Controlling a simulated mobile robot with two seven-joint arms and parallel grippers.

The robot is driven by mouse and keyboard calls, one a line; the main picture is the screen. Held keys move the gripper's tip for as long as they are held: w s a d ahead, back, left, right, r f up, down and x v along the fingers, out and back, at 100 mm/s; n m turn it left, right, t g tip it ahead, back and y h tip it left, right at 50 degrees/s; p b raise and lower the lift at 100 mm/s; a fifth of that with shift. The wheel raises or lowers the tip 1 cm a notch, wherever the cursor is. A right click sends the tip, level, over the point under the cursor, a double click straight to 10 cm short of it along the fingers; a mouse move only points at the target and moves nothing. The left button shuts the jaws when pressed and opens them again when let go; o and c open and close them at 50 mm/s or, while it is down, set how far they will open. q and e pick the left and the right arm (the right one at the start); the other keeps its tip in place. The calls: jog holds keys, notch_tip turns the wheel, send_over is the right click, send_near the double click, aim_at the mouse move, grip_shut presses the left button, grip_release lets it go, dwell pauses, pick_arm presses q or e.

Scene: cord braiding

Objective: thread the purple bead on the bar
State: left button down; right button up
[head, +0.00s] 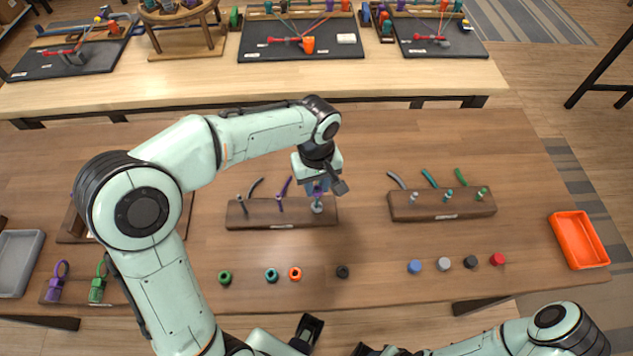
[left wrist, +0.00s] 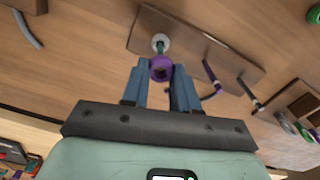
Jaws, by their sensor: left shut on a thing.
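My left gripper (head: 319,188) is shut on the purple bead (left wrist: 160,68), which sits between its blue fingertips in the left wrist view. The bead's dark hole faces that camera. In the head view the gripper is over the right end of the left block (head: 262,214).
A second block (head: 430,212) with several bars stands to the right. Loose beads lie along the front, among them a green one (head: 225,277) and a red one (head: 498,259). An orange tray (head: 578,243) is at the right and a grey tray (head: 18,262) at the left.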

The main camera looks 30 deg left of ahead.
pick_arm(q)
jog(key=shift+f+b, duration=0.8)
jog(key=shift+f, duration=0.3)
pick_arm(e)
jog(key=shift+s+f, duration=0.25)
jog(key=shift+f, duration=0.55)
pick_arm(q)
jog(key=shift+c, duration=2.4)
grip_release()
jog(key=shift+r+p, duration=2.2)
jog(key=shift+r, duration=0.85)
pick_arm(e)
jog(key=r, duration=0.1)
jog(key=w+r, duration=0.1)
jog(key=r, duration=0.2)
jog(key=shift+w+r, duration=0.35)
jog(key=shift+w, duration=0.05)
pick_arm(q)
jog(key=shift+f, duration=0.1)
pick_arm(e)
jog(key=shift+s, duration=0.15)
